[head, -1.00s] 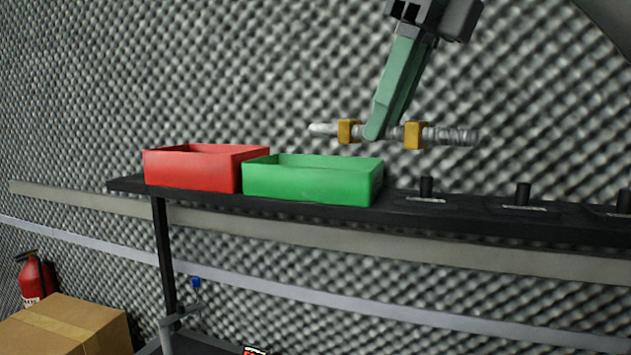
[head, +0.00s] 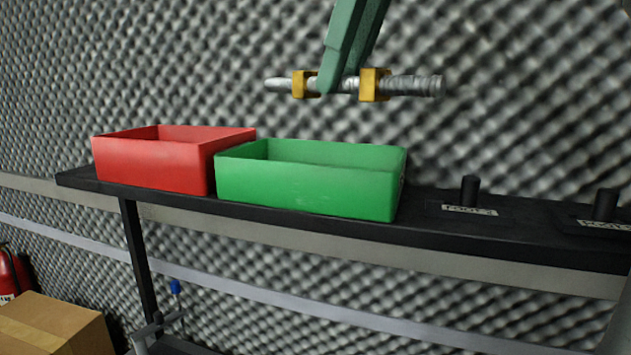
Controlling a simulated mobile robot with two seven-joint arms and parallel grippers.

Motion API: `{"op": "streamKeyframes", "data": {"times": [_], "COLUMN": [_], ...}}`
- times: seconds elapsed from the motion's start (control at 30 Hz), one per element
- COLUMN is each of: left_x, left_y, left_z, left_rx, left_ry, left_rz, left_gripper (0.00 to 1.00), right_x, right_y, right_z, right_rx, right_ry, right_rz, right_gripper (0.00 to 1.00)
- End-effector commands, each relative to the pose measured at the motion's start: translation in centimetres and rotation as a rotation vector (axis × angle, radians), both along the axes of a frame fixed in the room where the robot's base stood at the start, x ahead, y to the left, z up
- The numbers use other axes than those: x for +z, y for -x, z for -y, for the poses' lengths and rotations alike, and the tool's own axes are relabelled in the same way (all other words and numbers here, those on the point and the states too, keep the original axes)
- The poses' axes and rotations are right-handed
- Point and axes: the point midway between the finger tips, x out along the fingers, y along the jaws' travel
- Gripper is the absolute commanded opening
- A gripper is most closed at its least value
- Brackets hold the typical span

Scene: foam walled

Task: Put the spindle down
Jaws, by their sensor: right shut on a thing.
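The spindle (head: 408,86) is a grey metal rod, threaded at its right end, with two yellow blocks on it. It lies roughly level in the air, above the green bin in the picture. My right gripper (head: 335,85), with green fingers, comes down from the top and is shut on the spindle's middle, between the yellow blocks. The spindle touches neither bin nor shelf. My left gripper is not in view.
A green bin (head: 305,188) and a red bin (head: 150,165) stand side by side on a black shelf (head: 440,232). Black posts (head: 470,190) on labelled bases stand to the right. A cardboard box (head: 50,325) and a fire extinguisher (head: 10,275) are at lower left. Grey foam covers the wall.

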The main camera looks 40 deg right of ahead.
Motion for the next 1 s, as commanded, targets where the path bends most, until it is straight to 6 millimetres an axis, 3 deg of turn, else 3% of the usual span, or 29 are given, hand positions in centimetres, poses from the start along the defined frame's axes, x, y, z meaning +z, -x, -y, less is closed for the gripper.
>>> {"op": "streamKeyframes", "data": {"times": [0.23, 0.53, 0.7, 1.0], "left_x": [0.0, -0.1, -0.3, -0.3], "left_y": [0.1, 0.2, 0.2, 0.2], "left_z": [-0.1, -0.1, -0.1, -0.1], "left_rx": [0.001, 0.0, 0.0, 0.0], "left_ry": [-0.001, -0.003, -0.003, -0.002], "left_rz": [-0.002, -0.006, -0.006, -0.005], "left_gripper": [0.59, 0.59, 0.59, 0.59], "right_x": [-0.7, -3.9, -7.1, -9.6], "right_y": [-1.3, -7.3, -9.4, -11.1], "right_z": [0.7, 5.1, 6.6, 7.8], "right_rx": [-0.003, -0.002, 0.001, 0.0], "right_ry": [0.0, -0.004, -0.002, 0.0], "right_rz": [0.0, -0.003, -0.001, 0.0], "right_gripper": [0.0, 0.0, 0.0, 0.0]}}
